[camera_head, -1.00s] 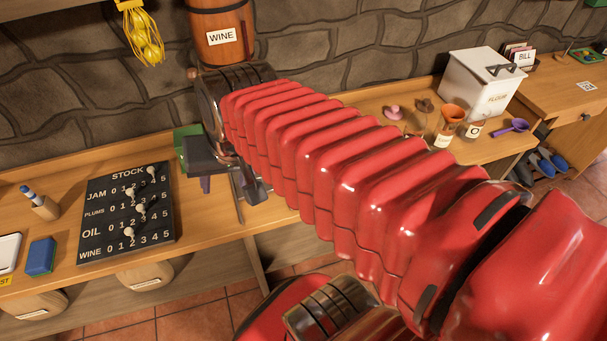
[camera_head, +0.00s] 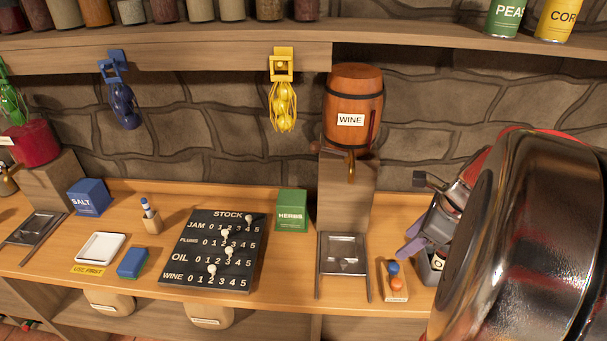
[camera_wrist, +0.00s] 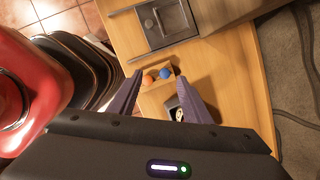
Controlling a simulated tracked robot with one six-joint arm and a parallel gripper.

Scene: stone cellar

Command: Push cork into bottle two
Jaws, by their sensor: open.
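I cannot make out a cork or a numbered bottle in either view. My gripper (camera_head: 412,248) is at the right in the head view, partly hidden by my arm. In the wrist view its two purple fingers (camera_wrist: 159,77) are apart, with nothing held between them. A dark box-like thing (camera_wrist: 172,102) with a pale round shape shows between the fingers, near the right one; it is too small to identify. Beyond the fingertips a small wooden block (camera_head: 396,296) carries a blue ball (camera_head: 393,268) and a red-orange ball (camera_head: 396,283).
A wine barrel (camera_head: 352,105) stands on a wooden pedestal behind a metal tray (camera_head: 343,254). Left of it are a green herbs box (camera_head: 292,212), the stock board (camera_head: 190,262), a blue sponge-like block (camera_head: 132,263) and a white dish (camera_head: 100,247). My arm hides the right side of the counter.

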